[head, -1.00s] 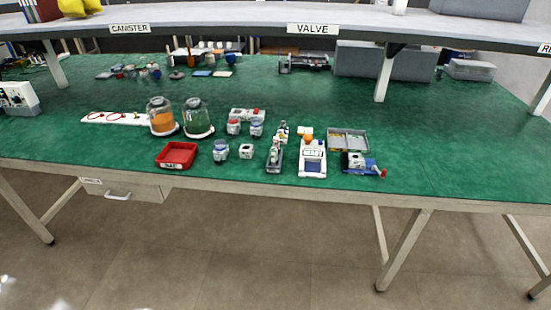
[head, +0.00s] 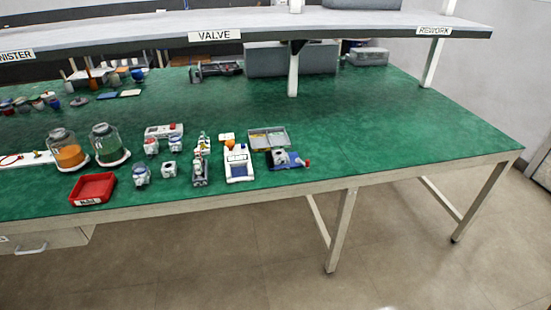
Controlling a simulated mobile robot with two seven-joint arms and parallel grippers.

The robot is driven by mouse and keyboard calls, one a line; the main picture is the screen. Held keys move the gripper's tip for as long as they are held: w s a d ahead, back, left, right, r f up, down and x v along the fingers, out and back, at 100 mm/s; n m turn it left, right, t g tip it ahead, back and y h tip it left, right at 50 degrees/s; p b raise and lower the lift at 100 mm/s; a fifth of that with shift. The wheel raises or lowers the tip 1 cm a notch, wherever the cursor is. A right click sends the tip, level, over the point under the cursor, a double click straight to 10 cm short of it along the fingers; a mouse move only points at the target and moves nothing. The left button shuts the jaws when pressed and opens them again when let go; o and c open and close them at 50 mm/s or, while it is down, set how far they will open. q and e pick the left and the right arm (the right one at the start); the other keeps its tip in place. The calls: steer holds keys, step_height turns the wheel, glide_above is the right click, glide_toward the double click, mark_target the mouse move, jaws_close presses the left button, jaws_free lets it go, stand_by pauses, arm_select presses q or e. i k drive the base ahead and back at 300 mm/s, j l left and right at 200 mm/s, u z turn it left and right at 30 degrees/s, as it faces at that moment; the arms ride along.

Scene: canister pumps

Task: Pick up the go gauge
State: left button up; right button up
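I cannot make out for certain which thing is the go gauge. A cluster of small parts stands on the green bench top (head: 400,125). It includes a white block with a hole (head: 169,169), a dark upright fixture (head: 200,172), a white device with a screen (head: 238,165) and a blue-based tool with a red end (head: 290,160). A white board with a red loop (head: 30,158) is cut by the left edge. Neither of my grippers is in view.
A red tray (head: 92,190) sits near the front edge. Jars of orange (head: 68,152) and green (head: 107,148) contents stand behind it. A grey divided tray (head: 268,139) lies right of centre. A shelf (head: 270,24) spans the back. The bench's right side is clear.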

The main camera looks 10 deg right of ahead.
mark_target(197, 164)
steer(key=i+l+u, duration=0.15)
steer(key=i+l, duration=1.15)
